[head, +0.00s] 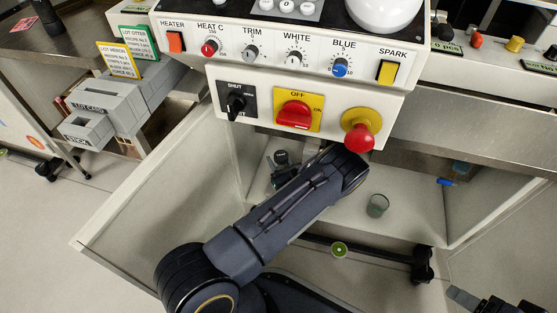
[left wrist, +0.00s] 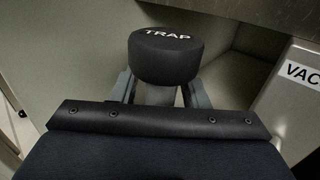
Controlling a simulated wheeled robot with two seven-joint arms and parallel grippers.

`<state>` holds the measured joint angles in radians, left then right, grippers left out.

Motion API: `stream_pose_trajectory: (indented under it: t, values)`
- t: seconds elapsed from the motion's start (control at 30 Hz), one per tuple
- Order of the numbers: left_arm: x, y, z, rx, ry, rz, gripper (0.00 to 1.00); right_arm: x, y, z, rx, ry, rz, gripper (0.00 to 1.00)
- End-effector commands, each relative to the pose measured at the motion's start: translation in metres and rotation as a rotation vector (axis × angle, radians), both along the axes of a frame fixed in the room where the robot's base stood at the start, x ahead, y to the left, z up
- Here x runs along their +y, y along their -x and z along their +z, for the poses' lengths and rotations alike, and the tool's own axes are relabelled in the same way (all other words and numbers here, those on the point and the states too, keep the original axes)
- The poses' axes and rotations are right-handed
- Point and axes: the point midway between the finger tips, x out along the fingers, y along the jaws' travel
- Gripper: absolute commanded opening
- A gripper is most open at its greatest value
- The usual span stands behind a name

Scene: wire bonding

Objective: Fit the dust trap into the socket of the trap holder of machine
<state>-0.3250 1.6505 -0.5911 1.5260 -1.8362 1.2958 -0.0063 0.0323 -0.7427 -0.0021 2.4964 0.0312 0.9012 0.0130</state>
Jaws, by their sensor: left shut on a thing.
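The dust trap (left wrist: 167,58) has a round black cap lettered TRAP and a grey body below it. In the left wrist view it stands between the grey fingers of my left gripper (left wrist: 160,94), which is shut on it. In the head view my left arm reaches into the open cabinet below the control panel. A small dark shape (head: 283,158) shows beside the arm there; I cannot tell what it is. I cannot make out the trap holder or its socket. The tip of my right gripper (head: 464,298) shows at the lower right; its jaw opening is unclear.
The control panel (head: 270,105) with a red knob (head: 359,138) overhangs the cabinet.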

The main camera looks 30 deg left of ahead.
Motion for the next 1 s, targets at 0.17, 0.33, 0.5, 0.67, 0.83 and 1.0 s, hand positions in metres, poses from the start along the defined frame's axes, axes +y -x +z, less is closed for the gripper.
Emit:
stream_pose_trajectory:
  t: [0.17,0.33,0.5,0.67,0.83,1.0]
  values:
    - [0.0,0.0,-0.001,-0.001,-0.001,0.0,0.15,0.0,0.0,0.0,0.0,0.0,0.0,0.66]
    - [0.0,0.0,-0.006,0.0,-0.001,0.0,0.15,0.0,0.0,0.0,0.0,0.0,0.0,0.66]
    - [0.0,0.0,-0.01,0.0,-0.001,0.0,0.15,0.0,0.0,0.0,0.0,0.0,0.0,0.66]
    - [0.0,0.0,-0.014,-0.001,-0.001,0.0,0.15,0.0,0.0,0.0,0.0,0.0,0.0,0.66]
    - [0.0,0.0,-0.018,0.0,-0.001,0.0,0.15,0.0,0.0,0.0,0.0,0.0,0.0,0.66]
    - [0.0,0.0,-0.022,-0.001,-0.001,0.0,0.15,0.0,0.0,0.0,0.0,0.0,0.0,0.66]
